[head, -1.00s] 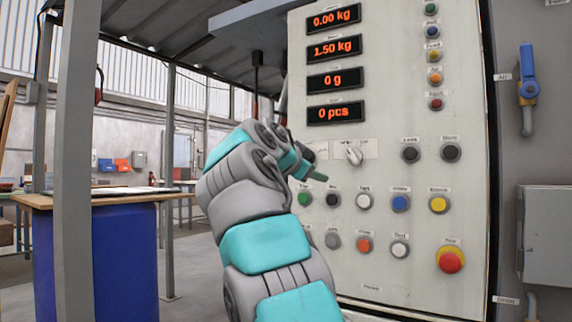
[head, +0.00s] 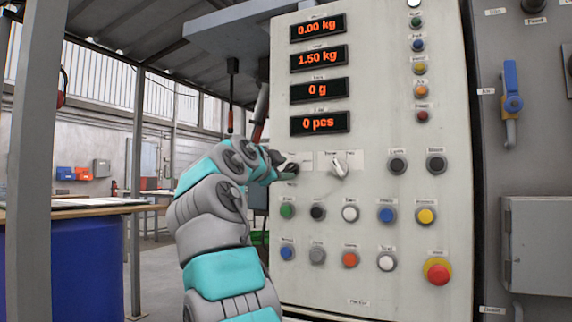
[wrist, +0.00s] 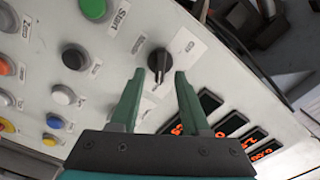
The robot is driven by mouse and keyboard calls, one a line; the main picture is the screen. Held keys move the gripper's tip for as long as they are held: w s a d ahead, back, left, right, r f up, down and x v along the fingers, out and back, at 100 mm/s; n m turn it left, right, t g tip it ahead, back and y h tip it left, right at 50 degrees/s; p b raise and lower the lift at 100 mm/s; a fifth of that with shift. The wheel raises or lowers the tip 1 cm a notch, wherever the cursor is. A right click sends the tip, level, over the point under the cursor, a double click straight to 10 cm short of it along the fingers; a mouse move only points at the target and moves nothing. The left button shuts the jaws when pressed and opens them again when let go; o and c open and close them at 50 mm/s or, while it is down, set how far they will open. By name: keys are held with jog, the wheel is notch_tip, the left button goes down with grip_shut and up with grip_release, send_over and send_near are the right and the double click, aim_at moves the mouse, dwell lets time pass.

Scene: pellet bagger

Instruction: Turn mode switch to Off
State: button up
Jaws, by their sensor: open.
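The black rotary switch (wrist: 158,60) is on the pale panel, with small labels beside it that are too blurred to read surely. I take it for the mode switch. In the head view this black switch (head: 292,169) sits below the red displays, partly behind my gripper (head: 284,172). In the wrist view my gripper (wrist: 158,76) is open, its two green fingertips at either side of the switch's lower part. I cannot tell whether they touch it.
A white selector knob (head: 339,165) is close to the right. Green (head: 287,211), black (head: 318,211) and white (head: 350,211) buttons are just below. A red emergency button (head: 437,271) is at the lower right. A table (head: 100,206) stands at the left.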

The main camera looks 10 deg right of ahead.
jog(key=shift+x, duration=0.85)
jog(key=shift+c, duration=0.3)
grip_shut()
